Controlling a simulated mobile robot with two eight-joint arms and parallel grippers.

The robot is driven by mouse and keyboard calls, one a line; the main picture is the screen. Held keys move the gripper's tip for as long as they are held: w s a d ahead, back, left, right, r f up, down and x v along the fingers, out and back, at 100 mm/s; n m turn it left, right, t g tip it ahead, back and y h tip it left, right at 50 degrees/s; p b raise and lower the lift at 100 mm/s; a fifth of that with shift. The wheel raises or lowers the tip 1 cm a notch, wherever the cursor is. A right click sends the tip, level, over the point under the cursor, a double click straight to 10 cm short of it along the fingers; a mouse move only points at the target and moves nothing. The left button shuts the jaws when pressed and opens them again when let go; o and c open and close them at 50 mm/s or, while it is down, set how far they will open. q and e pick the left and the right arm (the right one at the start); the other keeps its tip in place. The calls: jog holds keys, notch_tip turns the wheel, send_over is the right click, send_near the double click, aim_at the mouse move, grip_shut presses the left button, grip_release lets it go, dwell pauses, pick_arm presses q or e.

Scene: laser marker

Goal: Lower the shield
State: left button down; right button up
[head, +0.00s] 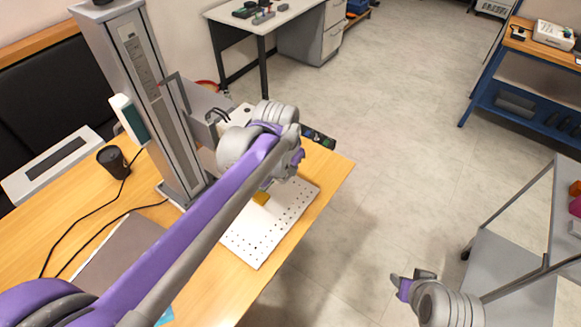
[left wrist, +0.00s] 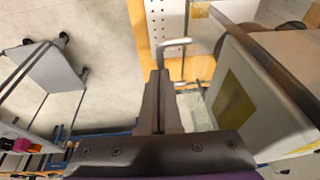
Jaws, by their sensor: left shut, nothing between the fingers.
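The laser marker's tall grey column (head: 150,95) stands on the wooden table. Its head (head: 200,108) is partly hidden behind my left arm. I cannot clearly make out the shield. In the left wrist view a pale bent handle (left wrist: 175,43) lies just beyond the fingertips of my left gripper (left wrist: 160,73). That gripper is shut and empty; whether it touches the handle is unclear. In the head view my left wrist hides its fingers, above the perforated plate. My right gripper (head: 410,280) is low at the right, over the floor, away from the machine; its jaw opening is unclear.
The white perforated plate (head: 255,237) bears a small yellow block (head: 261,198). A black cup (head: 112,160) and cables lie left of the column. In the left wrist view a pale housing with a yellow label (left wrist: 235,105) is close on the right. A grey cart (head: 515,285) stands right.

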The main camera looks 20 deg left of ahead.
pick_arm(q)
notch_tip(320, 180, down, 18)
jog(key=b, duration=1)
jog(key=shift+r, duration=0.15)
jog(key=shift+f, duration=0.2)
jog(key=shift+s, duration=0.15)
pick_arm(e)
jog(key=s+f, duration=0.3)
jog(key=f, duration=0.9)
jog(key=shift+s+f+g, duration=0.2)
jog(key=shift+g, duration=0.2)
pick_arm(q)
jog(key=shift+f, duration=0.1)
pick_arm(e)
jog(key=shift+r, duration=0.1)
pick_arm(q)
jog(key=shift+r, duration=0.4)
jog(key=w+p+v, duration=0.1)
jog(key=p+v, duration=0.3)
jog(key=v, duration=0.9)
jog(key=shift+d+r, duration=0.35)
jog(key=shift+r, duration=0.05)
pick_arm(e)
notch_tip(320, 180, up, 4)
jog(key=shift+s+d+r, duration=0.1)
jog(key=shift+d, duration=0.05)
